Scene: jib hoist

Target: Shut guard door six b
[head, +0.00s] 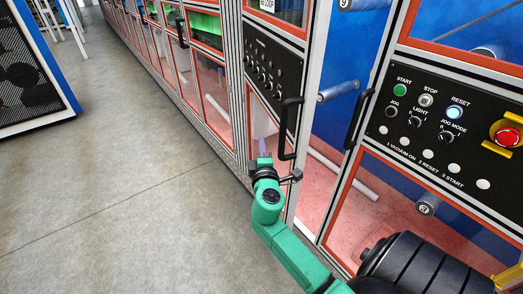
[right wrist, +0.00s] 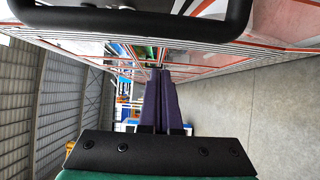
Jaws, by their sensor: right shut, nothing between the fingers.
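A guard door (head: 272,70) with a black knob panel and an orange-edged window has an upright black handle (head: 289,128). A second door (head: 395,130) on the right, with a button panel, has its own black handle (head: 359,118). Between the two door edges a gap shows the blue interior and rollers. I cannot read which door is six b. My right gripper (head: 262,147) is shut and empty, just left of the left door's handle and apart from it. In the right wrist view its purple fingers (right wrist: 165,90) are together, with a black handle (right wrist: 130,30) across the top. My left gripper is out of view.
A row of similar machine doors (head: 185,70) runs away to the upper left. A red emergency stop (head: 507,136) sits on the right panel. A blue-edged cabinet (head: 30,75) stands at left. The grey floor (head: 120,180) between is clear.

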